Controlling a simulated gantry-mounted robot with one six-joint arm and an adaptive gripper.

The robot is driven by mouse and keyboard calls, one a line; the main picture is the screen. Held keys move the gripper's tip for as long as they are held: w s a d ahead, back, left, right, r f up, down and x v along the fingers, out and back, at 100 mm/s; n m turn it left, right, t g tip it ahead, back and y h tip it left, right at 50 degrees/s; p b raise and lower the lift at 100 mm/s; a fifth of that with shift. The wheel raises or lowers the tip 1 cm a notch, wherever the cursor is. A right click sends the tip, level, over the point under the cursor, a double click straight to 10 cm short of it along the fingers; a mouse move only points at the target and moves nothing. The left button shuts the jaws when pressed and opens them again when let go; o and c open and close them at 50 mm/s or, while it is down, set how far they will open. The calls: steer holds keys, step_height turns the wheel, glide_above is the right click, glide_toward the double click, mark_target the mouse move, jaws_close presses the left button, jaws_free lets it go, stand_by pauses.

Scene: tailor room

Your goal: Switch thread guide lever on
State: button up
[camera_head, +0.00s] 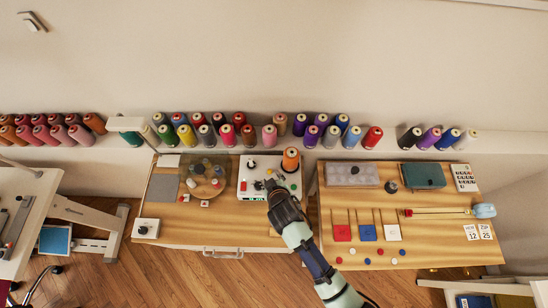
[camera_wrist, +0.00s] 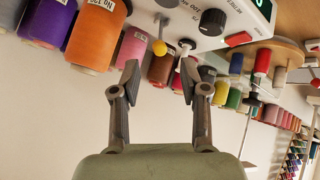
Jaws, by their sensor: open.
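A white thread machine (camera_head: 257,195) stands at the right end of the left wooden table, with an orange spool on its top. It also shows in the wrist view (camera_wrist: 188,22). I cannot read the lever's setting. In the head view my gripper (camera_head: 271,188) covers part of the machine.
The orange spool (camera_wrist: 97,37) is close to my left finger in the wrist view. Several coloured spools line the wall shelf (camera_head: 390,145). Jars stand on a round wooden tray (camera_head: 205,191) left of the machine. The right table (camera_head: 350,249) holds sticks, buttons and boxes.

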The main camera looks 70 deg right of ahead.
steer(key=v, duration=0.4)
steer(key=shift+s+a+r, duration=0.1)
steer(key=shift+a+r, duration=0.05)
steer(key=shift+r, duration=0.05)
stand_by(0.3)
steer(key=w+a+r+n+t+y, duration=0.2)
steer(key=w+a+r+t, duration=0.2)
steer(key=w+a+r, duration=0.55)
steer(key=w+a+r+n+t+y, duration=0.2)
steer(key=w+a+r, duration=0.1)
steer(key=a+r, duration=0.5)
steer(key=w+a+r+n+t+y, duration=0.2)
steer(key=w+a+r+y, duration=0.1)
steer(key=a+r, duration=0.45)
steer(key=a+r+p, duration=0.3)
steer(key=r+p, duration=1.1)
steer(key=r, duration=0.2)
step_height(320, 180, down, 44)
steer(key=b, duration=4.4)
steer(key=shift+s+a+n+y, duration=0.3)
steer(key=shift+s+n+y, duration=0.1)
steer(key=shift+s, duration=0.1)
